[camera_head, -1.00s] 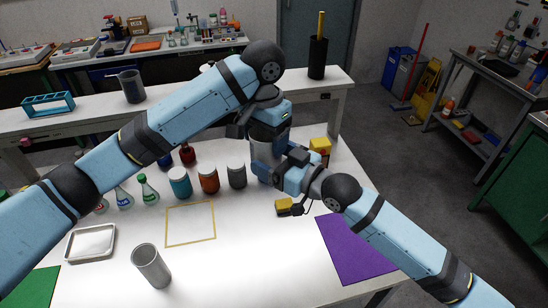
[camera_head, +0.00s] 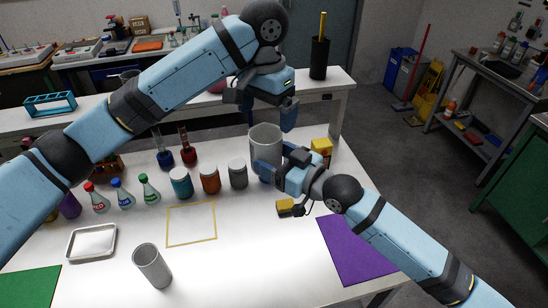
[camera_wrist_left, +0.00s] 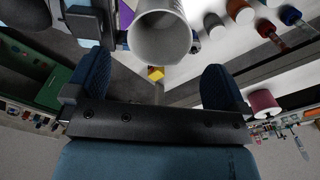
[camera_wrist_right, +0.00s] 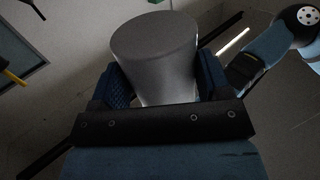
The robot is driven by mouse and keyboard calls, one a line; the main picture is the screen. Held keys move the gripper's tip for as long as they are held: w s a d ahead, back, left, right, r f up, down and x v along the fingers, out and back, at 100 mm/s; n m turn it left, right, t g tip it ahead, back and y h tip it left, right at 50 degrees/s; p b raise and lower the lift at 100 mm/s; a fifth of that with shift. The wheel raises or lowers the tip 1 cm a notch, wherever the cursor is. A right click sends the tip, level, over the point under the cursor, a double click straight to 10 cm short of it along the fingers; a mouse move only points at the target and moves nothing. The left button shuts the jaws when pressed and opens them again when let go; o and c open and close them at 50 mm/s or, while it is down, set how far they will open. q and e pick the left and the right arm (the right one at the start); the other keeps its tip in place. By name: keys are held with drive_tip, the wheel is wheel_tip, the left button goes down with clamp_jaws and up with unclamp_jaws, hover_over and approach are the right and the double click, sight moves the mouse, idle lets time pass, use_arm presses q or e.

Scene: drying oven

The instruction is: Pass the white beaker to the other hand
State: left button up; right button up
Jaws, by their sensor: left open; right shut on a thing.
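The white beaker (camera_head: 264,142) looks pale grey and is upright at the back of the table. My right gripper (camera_head: 268,170) is shut on its lower part. In the right wrist view the beaker (camera_wrist_right: 156,58) sits between the two blue fingers, seen from below. My left gripper (camera_head: 270,108) is open and empty, just above the beaker. In the left wrist view the beaker's open mouth (camera_wrist_left: 160,40) lies beyond the spread fingers (camera_wrist_left: 156,90), apart from them.
A metal cup (camera_head: 151,265) stands at the front of the table, near a tray (camera_head: 92,242). Several jars and flasks (camera_head: 210,180) line the left and middle. A yellow box (camera_head: 321,148) is right of the beaker. A purple mat (camera_head: 357,250) lies at the right.

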use_arm(q)
wheel_tip(320, 180, up, 5)
drive_tip(key=w+f+n+t+h, duration=0.3)
drive_tip(key=w+t+h, duration=0.3)
drive_tip(key=w+h, duration=0.3)
drive_tip(key=s+a+f+t+y, duration=0.1)
drive_tip(key=a+f+t, duration=0.15)
drive_tip(key=f, duration=0.45)
drive_tip(key=s+a+f+n+t+y, duration=0.1)
drive_tip(key=a+f, duration=0.3)
drive_tip(key=f, duration=0.4)
drive_tip(key=s+a+f+t, duration=0.2)
drive_tip(key=a+f, duration=0.1)
drive_tip(key=f, duration=0.4)
drive_tip(key=s+a+f+y, duration=0.1)
drive_tip(key=s+a+f, duration=0.1)
drive_tip(key=s+f, duration=0.5)
drive_tip(key=s+a+f+y, duration=0.1)
drive_tip(key=s+f, duration=0.6)
drive_tip(key=s, duration=0.7)
drive_tip(key=s+a+f+y, duration=0.1)
drive_tip(key=s+a+f, duration=0.2)
drive_tip(key=s+f, duration=0.4)
drive_tip(key=shift+s+a+f+g+y, duration=0.1)
drive_tip(key=shift+s+f+g+y, duration=0.1)
drive_tip(key=shift+s, duration=0.65)
drive_tip(key=shift+s+a+f+g+y, duration=0.1)
drive_tip(key=shift+s+f+y, duration=0.1)
drive_tip(key=shift+s, duration=0.6)
